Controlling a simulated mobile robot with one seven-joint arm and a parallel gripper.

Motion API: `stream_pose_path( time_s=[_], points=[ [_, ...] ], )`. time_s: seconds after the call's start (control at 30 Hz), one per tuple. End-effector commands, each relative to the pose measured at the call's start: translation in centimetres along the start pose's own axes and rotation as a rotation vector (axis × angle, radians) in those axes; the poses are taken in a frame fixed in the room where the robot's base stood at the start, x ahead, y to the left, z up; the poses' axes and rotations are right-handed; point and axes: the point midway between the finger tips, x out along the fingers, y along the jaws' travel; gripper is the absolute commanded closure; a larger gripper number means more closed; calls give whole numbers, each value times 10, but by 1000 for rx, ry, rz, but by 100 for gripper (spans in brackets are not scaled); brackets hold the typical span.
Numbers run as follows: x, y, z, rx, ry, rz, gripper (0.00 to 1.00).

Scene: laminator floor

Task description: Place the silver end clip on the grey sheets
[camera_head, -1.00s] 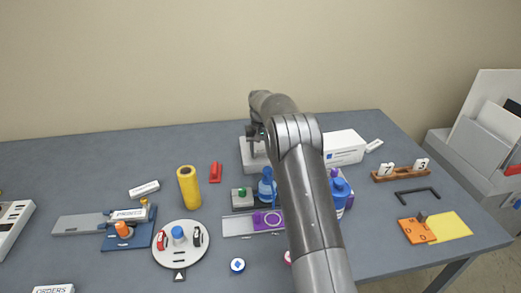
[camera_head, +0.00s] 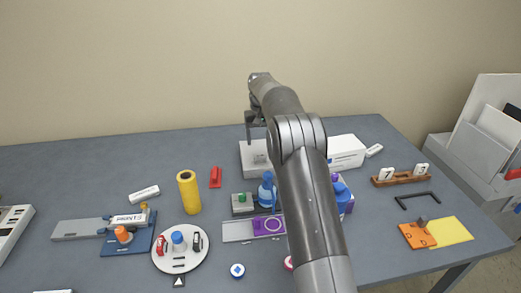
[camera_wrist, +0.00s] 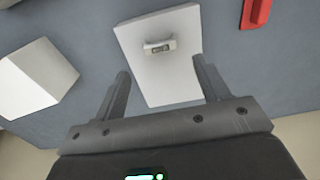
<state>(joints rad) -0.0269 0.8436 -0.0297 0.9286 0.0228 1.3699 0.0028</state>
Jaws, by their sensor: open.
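The pale grey sheets (camera_wrist: 135,32) form a rectangular stack, seen from above in the wrist view. In the head view the stack (camera_head: 246,161) stands at the back of the table, partly behind my arm. A small silver end clip (camera_wrist: 160,48) appears to lie on the sheets, near the middle of the visible face. My gripper (camera_wrist: 160,66) is open above the stack, with the fingers wide apart and nothing between them. In the head view my gripper (camera_head: 255,119) is raised over the stack; the clip cannot be made out there.
A white box (camera_head: 346,151) stands right of the stack; a red object (camera_head: 216,177) lies to its left. A yellow cylinder (camera_head: 189,192) and a blue bottle (camera_head: 266,190) stand nearer. The back left of the table is clear.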

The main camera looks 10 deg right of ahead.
Motion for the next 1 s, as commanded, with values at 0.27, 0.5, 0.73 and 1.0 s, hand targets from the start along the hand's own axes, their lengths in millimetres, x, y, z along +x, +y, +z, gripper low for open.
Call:
stream_pose_path(
  time_s=[0.27,0.5,0.73,1.0],
  points=[
    [-40,0,0,0,2,0,32],
    [-75,2,19,2,31,-2,32],
    [-135,5,77,5,101,-6,32],
    [-184,7,163,6,186,-8,32]
  ],
)
